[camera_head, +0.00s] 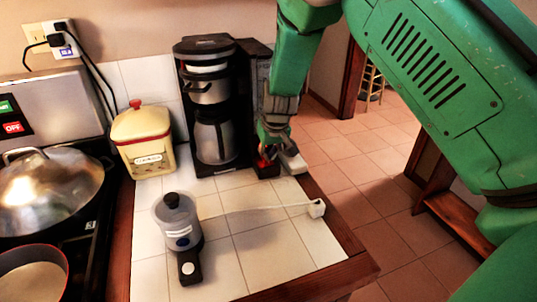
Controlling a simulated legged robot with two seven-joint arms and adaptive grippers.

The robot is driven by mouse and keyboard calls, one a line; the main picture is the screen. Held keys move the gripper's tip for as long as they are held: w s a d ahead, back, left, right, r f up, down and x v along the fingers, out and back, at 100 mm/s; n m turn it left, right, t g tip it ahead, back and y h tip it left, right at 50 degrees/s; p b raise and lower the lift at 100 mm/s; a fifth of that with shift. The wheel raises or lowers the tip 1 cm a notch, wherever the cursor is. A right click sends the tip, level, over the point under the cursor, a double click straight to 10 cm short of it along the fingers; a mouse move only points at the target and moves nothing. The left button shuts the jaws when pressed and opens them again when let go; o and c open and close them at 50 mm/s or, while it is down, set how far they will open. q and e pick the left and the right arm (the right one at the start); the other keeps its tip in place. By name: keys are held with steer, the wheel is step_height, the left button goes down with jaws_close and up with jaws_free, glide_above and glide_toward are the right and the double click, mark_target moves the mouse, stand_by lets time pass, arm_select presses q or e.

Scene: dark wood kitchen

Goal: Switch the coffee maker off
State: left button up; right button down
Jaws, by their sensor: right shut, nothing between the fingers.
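The coffee maker (215,147) is black and silver, with a steel carafe in it. It stands upright on the white tiled counter, against the wall. My right gripper (268,154) points down at the lower right side of the coffee maker. Its fingers are shut and hold nothing. A small red part (264,163) shows at the fingertips, by the coffee maker's dark base; I cannot tell whether the fingers touch it. The gripper and arm hide part of that side. My left gripper is not in view.
A grey grinder-like appliance (180,232) stands at the counter's front, with a white cord and plug (316,208) to its right. A yellow canister (142,140) is left of the coffee maker. A stove with a lidded pan (48,190) is at left. Bare tiles lie between.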

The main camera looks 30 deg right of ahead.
mark_target(270, 162)
step_height(270, 162, up, 4)
steer(key=p, duration=0.3)
steer(key=shift+s+r+p, duration=0.1)
steer(key=shift+s+p, duration=0.05)
steer(key=shift+p, duration=0.2)
steer(key=b+v, duration=0.1)
steer(key=v, duration=0.8)
steer(key=shift+s, duration=0.3)
steer(key=shift+a+r, duration=0.1)
steer(key=p, duration=0.1)
steer(key=w+p, duration=0.1)
steer(key=shift+w+a+p, duration=0.2)
steer(key=shift+w+p, duration=0.1)
steer(key=shift+p, duration=0.1)
